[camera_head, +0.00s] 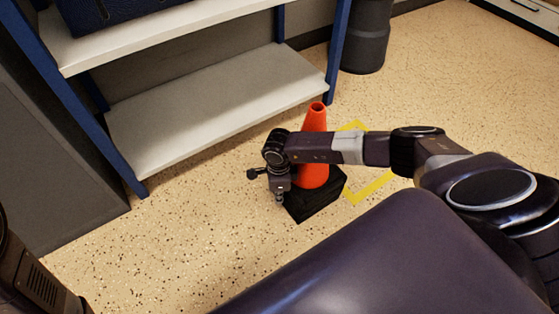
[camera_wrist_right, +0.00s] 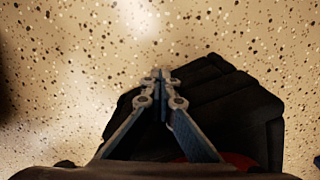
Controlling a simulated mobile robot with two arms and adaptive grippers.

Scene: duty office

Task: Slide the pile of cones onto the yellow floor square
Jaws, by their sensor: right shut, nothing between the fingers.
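The pile of cones (camera_head: 315,118) stands upright on the floor, orange with stacked black square bases (camera_head: 318,203). The bases also show in the wrist view (camera_wrist_right: 235,105), with a bit of orange at the lower edge. The yellow floor square (camera_head: 370,188) is an outline just right of and behind the pile; my right arm hides part of it. My right gripper (camera_head: 279,198) points down at the left side of the bases, shut and empty. In the wrist view its fingertips (camera_wrist_right: 162,75) overlap the bases; I cannot tell whether they touch. My left gripper is out of view.
A shelf unit with blue posts and white shelves (camera_head: 215,105) stands behind and left of the pile. A dark bin (camera_head: 365,40) stands beyond the square. A grey cabinet side (camera_head: 55,150) is at left. Speckled floor is free at front left and far right.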

